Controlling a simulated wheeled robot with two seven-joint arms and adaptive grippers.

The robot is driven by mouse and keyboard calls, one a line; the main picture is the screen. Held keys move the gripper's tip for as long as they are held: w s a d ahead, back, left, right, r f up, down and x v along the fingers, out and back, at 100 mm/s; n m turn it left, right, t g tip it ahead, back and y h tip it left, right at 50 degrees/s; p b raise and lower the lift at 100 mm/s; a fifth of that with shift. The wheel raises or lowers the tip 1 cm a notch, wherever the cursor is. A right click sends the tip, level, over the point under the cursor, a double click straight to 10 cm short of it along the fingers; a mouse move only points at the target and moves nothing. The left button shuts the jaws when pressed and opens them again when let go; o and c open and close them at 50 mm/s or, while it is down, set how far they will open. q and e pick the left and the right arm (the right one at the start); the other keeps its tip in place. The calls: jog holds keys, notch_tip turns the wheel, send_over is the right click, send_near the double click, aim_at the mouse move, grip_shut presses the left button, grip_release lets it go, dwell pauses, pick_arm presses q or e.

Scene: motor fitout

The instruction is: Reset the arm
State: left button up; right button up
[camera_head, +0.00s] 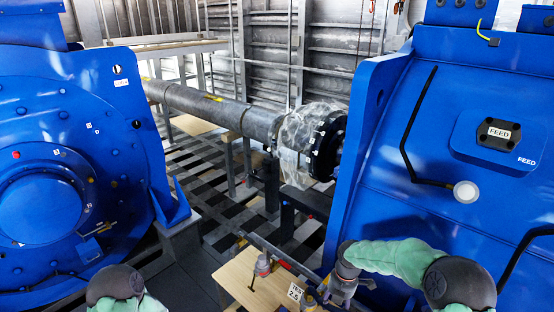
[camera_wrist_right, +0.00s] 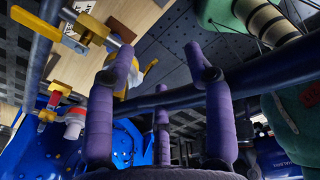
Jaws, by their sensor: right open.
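My right arm, in a green sleeve, reaches in from the right in the head view. Its gripper (camera_head: 335,290) hangs low at the right edge of the wooden board. In the right wrist view the purple fingers of this gripper (camera_wrist_right: 162,55) are spread apart, with nothing seen held between them. A yellow and white item (camera_wrist_right: 144,78) shows just behind the left finger; I cannot tell whether they touch. Of my left arm, only a dark rounded joint and some green sleeve show at the bottom left of the head view; its gripper is out of view.
A wooden board (camera_head: 245,282) carries a red-topped item (camera_head: 263,264) and a numbered tag (camera_head: 295,292). Blue machines stand left (camera_head: 90,130) and right (camera_head: 440,110). A grey pipe (camera_head: 210,104) ends in a plastic-wrapped flange (camera_head: 300,132). A dark bar (camera_wrist_right: 255,82) passes close behind the fingers.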

jog(key=s+a+f+m+y, duration=0.2)
jog(key=s+a+f+m, duration=0.2)
jog(key=s+f+m, duration=0.55)
jog(key=s+a+f+m, duration=0.1)
jog(key=s+f+m, duration=0.2)
jog(key=s+m, duration=0.35)
jog(key=s+a+f+m+y, duration=0.1)
jog(key=s+f+m, duration=0.3)
jog(key=s+m, duration=0.25)
jog(key=s+a+f+m, duration=0.1)
jog(key=s+f+m, duration=0.2)
jog(key=s+m, duration=0.35)
notch_tip(320, 180, down, 12)
jog(key=w+a+n+b, duration=0.1)
jog(key=a+b, duration=0.1)
jog(key=b, duration=1.2)
jog(key=shift+w+f+n+t, duration=0.2)
jog(key=shift+w+n+t, duration=0.1)
jog(key=shift+n, duration=0.1)
jog(key=shift+c, duration=1.4)
jog(key=shift+d, duration=0.15)
